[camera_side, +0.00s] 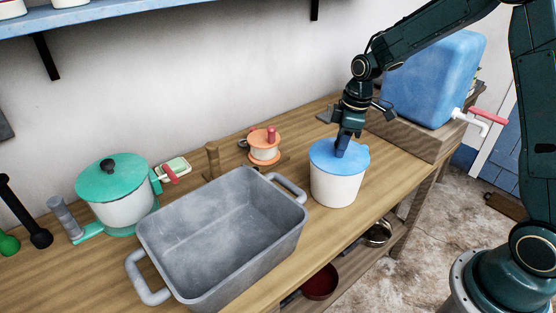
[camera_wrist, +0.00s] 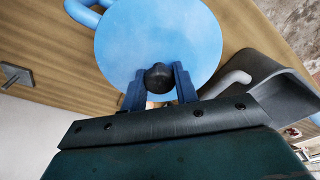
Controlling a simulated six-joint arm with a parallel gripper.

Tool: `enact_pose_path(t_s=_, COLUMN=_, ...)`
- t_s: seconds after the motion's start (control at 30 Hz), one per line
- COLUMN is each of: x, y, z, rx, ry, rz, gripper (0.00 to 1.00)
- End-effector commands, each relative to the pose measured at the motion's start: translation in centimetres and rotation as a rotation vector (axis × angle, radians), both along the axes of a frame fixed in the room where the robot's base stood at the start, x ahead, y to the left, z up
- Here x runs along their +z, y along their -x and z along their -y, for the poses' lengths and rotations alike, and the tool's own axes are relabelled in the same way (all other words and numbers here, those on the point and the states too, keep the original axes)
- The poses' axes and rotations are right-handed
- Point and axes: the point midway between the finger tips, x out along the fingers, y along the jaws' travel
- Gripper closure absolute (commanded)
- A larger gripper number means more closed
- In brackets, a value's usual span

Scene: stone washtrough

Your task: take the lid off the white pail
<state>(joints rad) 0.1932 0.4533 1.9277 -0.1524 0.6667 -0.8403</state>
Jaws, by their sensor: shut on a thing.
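The white pail (camera_side: 337,188) stands upright on the wooden bench, right of the grey trough. Its round blue lid (camera_side: 325,159) lies level across the top, and no gap shows between lid and rim. My gripper (camera_side: 342,147) points down onto the lid from above. My gripper's two blue fingers (camera_wrist: 159,73) are shut on the knob, one on each side. The pail's wall is hidden under the lid in that view.
The grey trough (camera_side: 293,224) with looped handles stands close left of the pail. A blue tank (camera_side: 432,80) with a tap is at the back right. Bench in front of the pail is clear.

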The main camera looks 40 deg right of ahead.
Motion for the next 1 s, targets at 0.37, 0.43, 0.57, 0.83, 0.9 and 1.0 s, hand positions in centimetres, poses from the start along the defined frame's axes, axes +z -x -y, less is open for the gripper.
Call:
enact_pose_path(t_s=0.37, x=2.1, y=-0.1, z=0.0, rx=0.001, ry=0.000, rz=0.004, gripper=0.93)
enact_pose_path(t_s=0.43, x=3.1, y=-0.1, z=0.0, rx=0.000, ry=0.001, rz=0.005, gripper=0.93)
enact_pose_path(t_s=0.57, x=5.3, y=-0.1, z=0.0, rx=-0.002, ry=0.001, rz=0.005, gripper=0.93)
enact_pose_path(t_s=0.83, x=11.2, y=-0.1, z=0.0, rx=0.000, ry=0.000, rz=0.007, gripper=0.93)
enact_pose_path(t_s=0.9, x=12.7, y=-0.1, z=0.0, rx=-0.002, ry=0.000, rz=0.006, gripper=0.93)
enact_pose_path(t_s=1.0, x=14.8, y=-0.1, z=0.0, rx=-0.001, ry=0.001, rz=0.006, gripper=0.93)
